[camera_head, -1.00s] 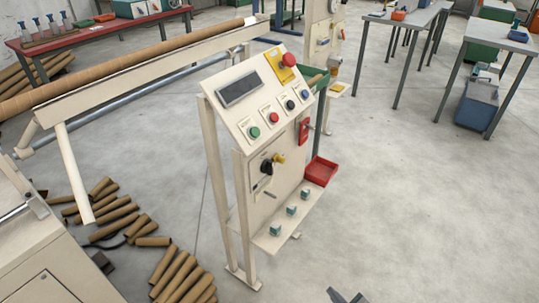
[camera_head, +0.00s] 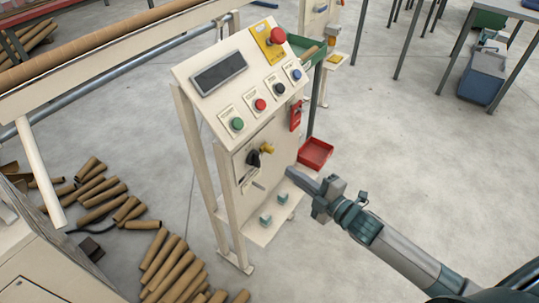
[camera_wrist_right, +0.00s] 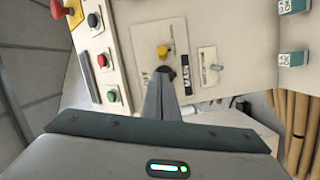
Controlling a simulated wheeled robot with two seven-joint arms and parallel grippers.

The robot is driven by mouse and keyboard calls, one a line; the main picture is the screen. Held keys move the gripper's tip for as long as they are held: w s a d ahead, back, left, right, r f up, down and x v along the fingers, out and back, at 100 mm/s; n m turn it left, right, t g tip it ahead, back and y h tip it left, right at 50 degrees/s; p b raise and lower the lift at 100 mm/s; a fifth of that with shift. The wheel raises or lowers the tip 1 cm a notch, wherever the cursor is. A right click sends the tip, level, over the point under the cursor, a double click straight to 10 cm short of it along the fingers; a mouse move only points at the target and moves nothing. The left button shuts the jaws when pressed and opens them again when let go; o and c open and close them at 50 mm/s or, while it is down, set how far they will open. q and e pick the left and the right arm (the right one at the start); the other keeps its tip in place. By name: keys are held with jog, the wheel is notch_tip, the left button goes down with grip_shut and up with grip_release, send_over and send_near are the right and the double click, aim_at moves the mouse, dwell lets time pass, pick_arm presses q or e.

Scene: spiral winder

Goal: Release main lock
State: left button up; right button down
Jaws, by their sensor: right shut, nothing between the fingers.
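The control stand (camera_head: 228,150) is upright in the head view. On its front panel are a black rotary switch (camera_head: 254,159) and a small yellow knob (camera_head: 267,149) beside it. Both also show in the right wrist view, the black switch (camera_wrist_right: 164,72) and the yellow knob (camera_wrist_right: 163,51). A red lock-like tag (camera_head: 296,116) hangs on the stand's right side. My right gripper (camera_head: 292,172) is shut and empty, just right of the black switch in the head view. In the wrist view its fingers (camera_wrist_right: 161,78) point at the switch and partly cover it; contact cannot be told. My left gripper is not in view.
Above the switch are coloured push buttons (camera_head: 260,104), a display (camera_head: 218,73) and a red emergency button (camera_head: 277,36). A red tray (camera_head: 314,153) sits at the right. A shelf with small teal blocks (camera_head: 265,220) is below. Cardboard tubes (camera_head: 165,265) lie on the floor at left.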

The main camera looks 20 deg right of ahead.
aim_at(262, 149)
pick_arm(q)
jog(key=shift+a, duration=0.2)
